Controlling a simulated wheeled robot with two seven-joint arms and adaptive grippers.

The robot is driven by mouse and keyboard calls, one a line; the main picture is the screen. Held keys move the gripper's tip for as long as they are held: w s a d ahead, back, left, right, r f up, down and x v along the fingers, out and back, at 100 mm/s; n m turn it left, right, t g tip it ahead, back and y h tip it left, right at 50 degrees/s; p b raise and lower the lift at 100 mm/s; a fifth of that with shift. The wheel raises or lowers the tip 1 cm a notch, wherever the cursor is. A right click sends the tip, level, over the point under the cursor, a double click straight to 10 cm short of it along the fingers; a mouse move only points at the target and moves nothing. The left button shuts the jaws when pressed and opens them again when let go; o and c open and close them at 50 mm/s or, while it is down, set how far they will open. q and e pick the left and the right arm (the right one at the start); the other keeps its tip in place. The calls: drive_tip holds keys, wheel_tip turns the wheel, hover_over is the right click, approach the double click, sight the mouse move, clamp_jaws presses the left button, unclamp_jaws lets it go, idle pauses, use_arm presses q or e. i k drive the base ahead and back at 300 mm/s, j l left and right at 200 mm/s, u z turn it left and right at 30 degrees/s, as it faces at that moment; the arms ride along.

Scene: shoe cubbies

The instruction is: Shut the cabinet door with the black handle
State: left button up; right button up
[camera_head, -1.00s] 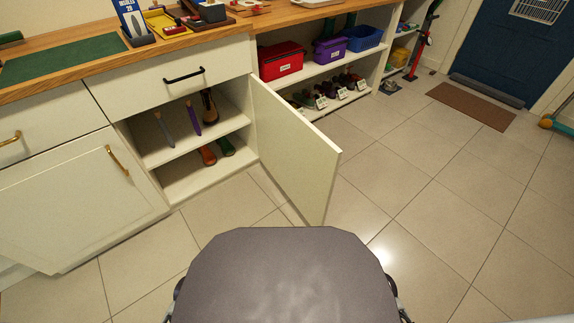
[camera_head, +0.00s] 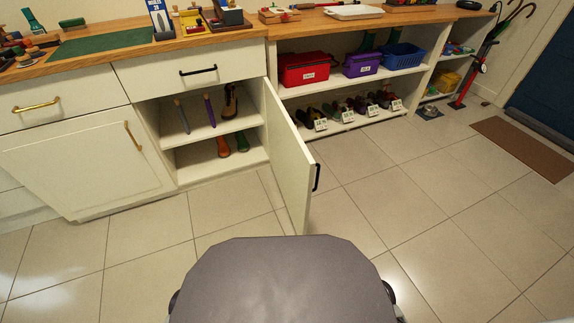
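The white cabinet door (camera_head: 289,160) stands open, hinged on the right side of its cabinet and swung out over the floor. Its black handle (camera_head: 317,177) shows edge-on on the door's outer face, near the free edge. Inside the open cabinet, a shelf (camera_head: 212,127) holds several tools and brushes, with an orange and a green item on the bottom. A closed drawer above has its own black handle (camera_head: 198,70). Neither of my grippers is in view.
A closed cabinet door with a brass handle (camera_head: 133,135) is at the left. Open shelving at right holds a red bin (camera_head: 304,69), a purple bin (camera_head: 361,64), a blue basket (camera_head: 404,57) and shoes. The tiled floor (camera_head: 400,190) right of the door is clear.

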sight(293, 165)
drive_tip(key=i+l+u, duration=0.2)
drive_tip(key=l, duration=0.35)
drive_tip(key=l+u, duration=0.25)
drive_tip(key=l, duration=0.25)
drive_tip(key=i+l+u, duration=0.35)
drive_tip(key=l, duration=0.3)
drive_tip(key=l+u, duration=0.2)
drive_tip(key=l, duration=0.15)
drive_tip(key=i+l+u, duration=0.2)
drive_tip(key=l, duration=0.15)
drive_tip(key=k+l+u, duration=0.2)
drive_tip(key=l, duration=0.3)
drive_tip(key=k+l+u, duration=0.2)
drive_tip(key=l, duration=0.3)
drive_tip(key=k+l+u, duration=0.15)
drive_tip(key=k+l, duration=0.2)
drive_tip(key=k+l+u, duration=0.2)
drive_tip(key=l, duration=0.3)
drive_tip(key=k, duration=0.1)
